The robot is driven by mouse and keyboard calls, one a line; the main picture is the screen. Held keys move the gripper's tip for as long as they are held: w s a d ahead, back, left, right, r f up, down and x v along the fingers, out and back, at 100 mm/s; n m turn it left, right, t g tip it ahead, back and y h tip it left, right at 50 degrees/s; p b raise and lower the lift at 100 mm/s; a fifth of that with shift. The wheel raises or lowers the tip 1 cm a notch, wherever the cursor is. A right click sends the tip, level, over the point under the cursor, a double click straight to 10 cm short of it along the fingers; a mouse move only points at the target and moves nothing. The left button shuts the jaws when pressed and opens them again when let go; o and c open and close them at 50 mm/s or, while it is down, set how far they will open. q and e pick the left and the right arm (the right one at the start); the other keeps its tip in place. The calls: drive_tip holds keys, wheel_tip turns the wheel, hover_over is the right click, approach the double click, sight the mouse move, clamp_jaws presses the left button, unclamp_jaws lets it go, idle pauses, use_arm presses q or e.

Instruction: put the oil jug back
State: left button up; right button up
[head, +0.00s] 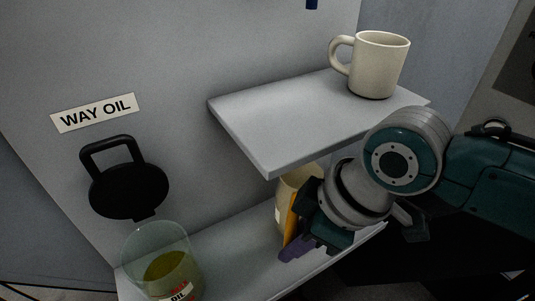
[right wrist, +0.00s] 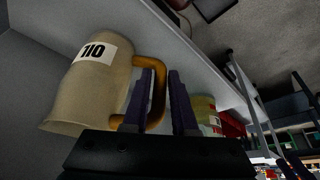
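The beige oil jug (head: 296,184) is at the lower shelf, partly hidden under the upper shelf and behind my right gripper. In the right wrist view the jug (right wrist: 88,85) carries a white label with dark letters, seen upside down. In the head view the gripper (head: 300,248) is at the shelf's front. Whether the jug touches the shelf is hidden. My left gripper is not in view.
A clear vessel (head: 170,264) of yellow-green liquid, labelled OIL, stands left on the lower shelf (head: 236,252). Above it are a black handled shape (head: 130,192) and a WAY OIL sign (head: 96,112). A cream mug (head: 378,64) stands on the upper shelf (head: 270,120), close above my gripper.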

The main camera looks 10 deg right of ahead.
drive_tip(key=o, duration=0.3)
drive_tip(key=shift+r, duration=0.25)
drive_tip(key=s+d+r, duration=0.3)
drive_tip(key=s+d, duration=0.5)
drive_tip(key=d, duration=0.2)
drive_tip(key=s+a+r+m, duration=0.2)
drive_tip(key=s+a, duration=0.1)
drive_tip(key=a, duration=0.3)
drive_tip(key=s+d+m+h, duration=0.1)
drive_tip(key=s+d+m, duration=0.1)
drive_tip(key=s+d+r+m+h, duration=0.1)
drive_tip(key=m, duration=0.2)
drive_tip(key=s+d+r+m+t+h, duration=0.1)
drive_tip(key=s+d+m, duration=0.1)
drive_tip(key=shift+s+d+r+m, duration=0.15)
drive_tip(key=shift+s+d+m, duration=0.15)
drive_tip(key=shift+d+m, duration=0.1)
